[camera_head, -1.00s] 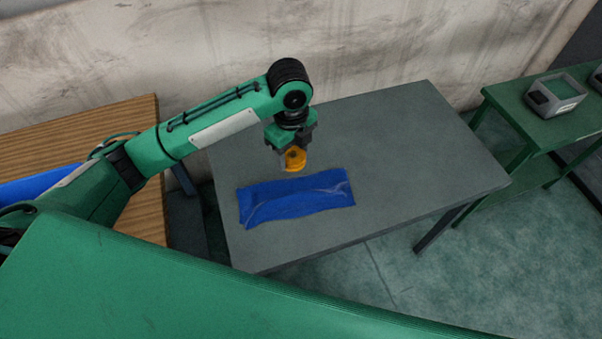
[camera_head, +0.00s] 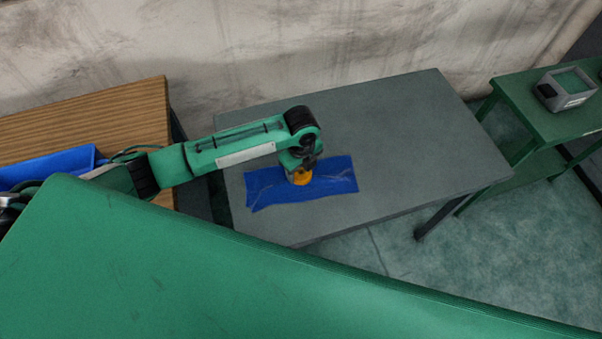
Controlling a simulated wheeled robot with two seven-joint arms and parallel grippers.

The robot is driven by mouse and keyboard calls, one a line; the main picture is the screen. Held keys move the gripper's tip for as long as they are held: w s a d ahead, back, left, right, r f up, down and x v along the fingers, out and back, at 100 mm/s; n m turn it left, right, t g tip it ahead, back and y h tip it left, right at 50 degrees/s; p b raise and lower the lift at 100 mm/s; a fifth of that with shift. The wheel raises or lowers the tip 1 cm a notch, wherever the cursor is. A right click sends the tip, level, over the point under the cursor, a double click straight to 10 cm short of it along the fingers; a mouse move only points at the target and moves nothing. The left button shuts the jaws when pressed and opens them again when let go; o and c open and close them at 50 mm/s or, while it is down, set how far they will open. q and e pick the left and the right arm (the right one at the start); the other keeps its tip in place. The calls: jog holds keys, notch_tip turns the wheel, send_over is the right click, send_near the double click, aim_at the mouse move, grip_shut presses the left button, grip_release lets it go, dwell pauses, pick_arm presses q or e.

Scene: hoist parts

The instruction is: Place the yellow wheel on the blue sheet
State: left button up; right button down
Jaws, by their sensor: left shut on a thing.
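The blue sheet (camera_head: 335,184) lies slightly creased on the grey table, near its front left part. My left gripper (camera_head: 299,172) is over the middle of the sheet, pointing down. It is shut on the yellow wheel (camera_head: 301,178), which shows just below the fingers. The wheel is at or very close to the sheet's surface; I cannot tell whether it touches. The gripper and arm hide part of the wheel and of the sheet's far edge. My right gripper is not in view.
The grey table (camera_head: 410,140) is otherwise clear. A wooden table (camera_head: 90,125) with a blue bin (camera_head: 60,162) stands at the left. A green table (camera_head: 540,120) at the right bears a grey box (camera_head: 565,88). A stained wall (camera_head: 250,50) runs behind.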

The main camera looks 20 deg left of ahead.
aim_at(301, 171)
pick_arm(q)
jog(key=shift+f, duration=1.9)
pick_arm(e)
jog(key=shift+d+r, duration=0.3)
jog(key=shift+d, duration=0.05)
pick_arm(q)
jog(key=shift+f, duration=0.1)
